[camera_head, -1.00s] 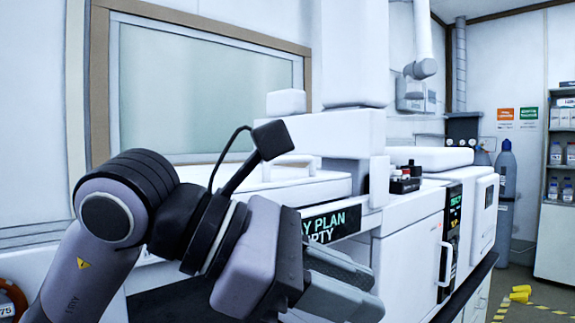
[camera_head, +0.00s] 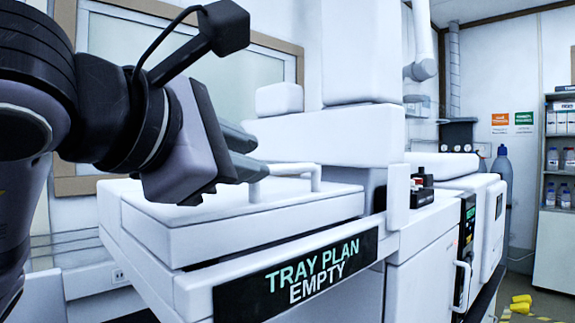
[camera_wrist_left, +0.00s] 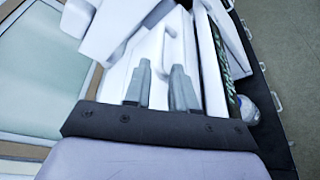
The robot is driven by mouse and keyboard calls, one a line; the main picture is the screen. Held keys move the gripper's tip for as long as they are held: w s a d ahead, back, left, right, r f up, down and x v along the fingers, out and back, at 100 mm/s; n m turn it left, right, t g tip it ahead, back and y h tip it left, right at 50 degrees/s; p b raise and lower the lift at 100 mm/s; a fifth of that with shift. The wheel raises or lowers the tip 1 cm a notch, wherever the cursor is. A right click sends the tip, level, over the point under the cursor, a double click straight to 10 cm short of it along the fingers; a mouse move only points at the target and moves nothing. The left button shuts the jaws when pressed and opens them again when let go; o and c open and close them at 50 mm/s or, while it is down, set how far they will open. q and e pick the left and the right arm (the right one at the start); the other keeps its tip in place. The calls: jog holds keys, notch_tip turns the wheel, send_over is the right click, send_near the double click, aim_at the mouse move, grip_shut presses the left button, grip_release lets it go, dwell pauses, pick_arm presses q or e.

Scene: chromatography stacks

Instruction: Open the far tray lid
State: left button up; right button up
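A white lid (camera_head: 270,222) with a white bar handle (camera_head: 295,169) on top lies flat and closed on the instrument at the centre left. It is the only tray lid I can make out in the head view. My left gripper (camera_head: 252,156) is above the lid, its fingers pointing right, close beside the handle's left end. In the left wrist view my left gripper (camera_wrist_left: 161,80) has its two grey fingers apart with nothing held between them. Whether they touch the handle or straddle it I cannot tell. My right gripper is not in view.
A sign (camera_head: 295,275) reading "TRAY PLAN EMPTY" is on the instrument's front below the lid. A tall white stack (camera_head: 362,50) rises behind the lid. A shelf with bottles (camera_head: 560,160) is at the far right.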

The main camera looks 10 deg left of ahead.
aim_at(277, 168)
pick_arm(q)
jog(key=p+x, duration=0.2)
jog(key=x, duration=0.7)
jog(key=shift+w+f, duration=0.1)
grip_shut()
